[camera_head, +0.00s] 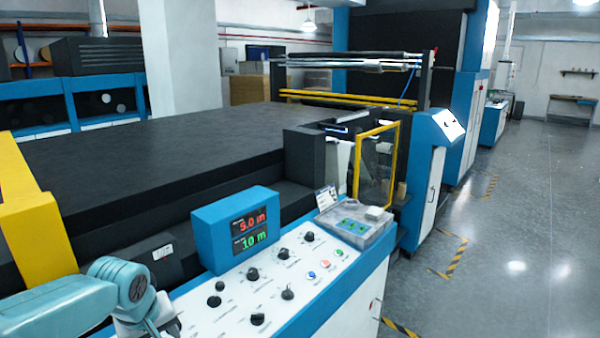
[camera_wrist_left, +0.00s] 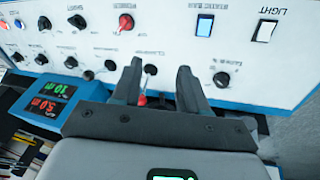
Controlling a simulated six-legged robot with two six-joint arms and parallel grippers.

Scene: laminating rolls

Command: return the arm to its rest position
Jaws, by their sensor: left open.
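My left arm (camera_head: 80,305) is teal and comes in at the lower left of the head view, over the near end of the white control panel (camera_head: 205,300). Its gripper tips cannot be made out there. In the left wrist view my left gripper (camera_wrist_left: 160,88) is open, its two dark fingers apart with nothing held between them. The control panel (camera_wrist_left: 215,65) appears upside down behind the fingers, with black and red knobs. A small knob (camera_wrist_left: 150,69) shows between the fingers; I cannot tell whether anything touches it. My right gripper is in neither view.
A blue display box (camera_head: 236,228) with red and green digits stands on the panel. Beyond it are a long black machine bed (camera_head: 150,150) and a yellow-framed guard (camera_head: 377,160). A yellow post (camera_head: 35,215) is at the left. The grey floor at right is open.

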